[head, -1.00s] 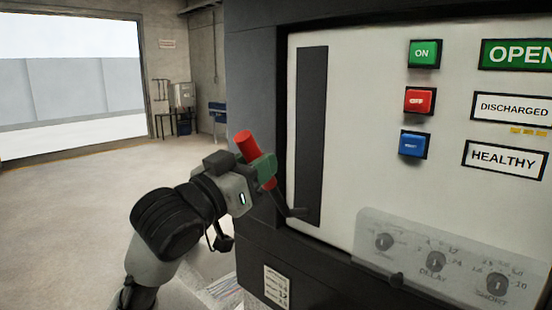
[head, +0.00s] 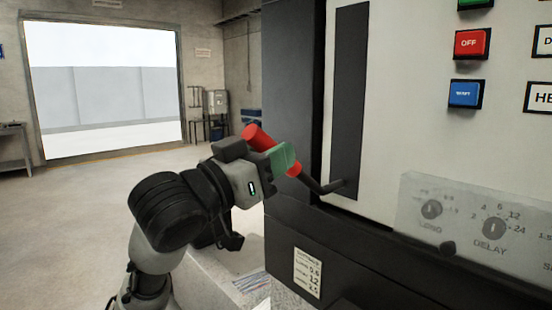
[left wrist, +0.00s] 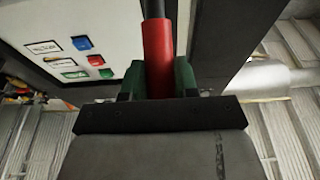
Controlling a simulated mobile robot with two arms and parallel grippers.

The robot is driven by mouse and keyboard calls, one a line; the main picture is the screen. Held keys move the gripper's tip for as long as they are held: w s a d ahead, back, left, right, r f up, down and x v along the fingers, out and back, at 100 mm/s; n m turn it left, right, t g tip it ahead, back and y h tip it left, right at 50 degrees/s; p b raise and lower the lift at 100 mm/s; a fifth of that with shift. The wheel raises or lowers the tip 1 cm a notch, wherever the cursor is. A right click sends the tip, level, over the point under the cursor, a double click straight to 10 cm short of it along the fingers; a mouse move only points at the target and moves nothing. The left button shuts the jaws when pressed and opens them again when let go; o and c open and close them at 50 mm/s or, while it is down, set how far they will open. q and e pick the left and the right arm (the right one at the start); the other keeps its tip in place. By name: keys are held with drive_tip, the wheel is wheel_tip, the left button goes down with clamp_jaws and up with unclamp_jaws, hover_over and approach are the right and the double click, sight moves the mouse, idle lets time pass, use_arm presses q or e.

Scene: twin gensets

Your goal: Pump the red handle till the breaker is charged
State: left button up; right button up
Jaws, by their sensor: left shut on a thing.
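The red handle (head: 258,137) sticks out toward me and to the left from the lower end of a dark vertical slot (head: 348,100) in the breaker's pale front panel (head: 408,90). A bent dark rod joins it to the slot. My left gripper (head: 284,157), with green fingers, is shut around the handle. In the left wrist view the red handle (left wrist: 158,60) lies between the green fingers, its dark rod running up the picture. The OPEN and DISCHARGED labels are out of the head view now; a HEALTHY label is cut off at the right edge. My right gripper is not in view.
A red OFF button (head: 471,43) and a blue button (head: 465,93) sit right of the slot. A clear cover over dials (head: 480,220) is below them. The dark cabinet edge (head: 290,100) stands close beside my left arm. Open floor (head: 90,200) lies to the left.

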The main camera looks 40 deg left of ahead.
use_arm(q)
drive_tip(key=shift+r+p, duration=0.4)
drive_tip(key=w+r+p, duration=0.2)
drive_tip(key=r+p, duration=0.1)
drive_tip(key=w+r+p, duration=0.1)
drive_tip(key=p, duration=0.1)
drive_tip(key=shift+d+r, duration=0.15)
drive_tip(key=shift+r, duration=0.15)
drive_tip(key=shift+w+p, duration=0.2)
drive_tip(key=shift+p, duration=0.1)
drive_tip(key=shift+w+d+r+p, duration=0.1)
drive_tip(key=shift+w+r+p, duration=0.7)
drive_tip(key=shift+w+p, duration=0.6)
drive_tip(key=shift+w+d+r+p, duration=0.15)
drive_tip(key=shift+w+r+p, duration=0.65)
drive_tip(key=shift+w+p, duration=0.6)
drive_tip(key=shift+w+d+r+p, duration=0.1)
drive_tip(key=shift+w+r+p, duration=0.7)
drive_tip(key=shift+w+p, duration=0.6)
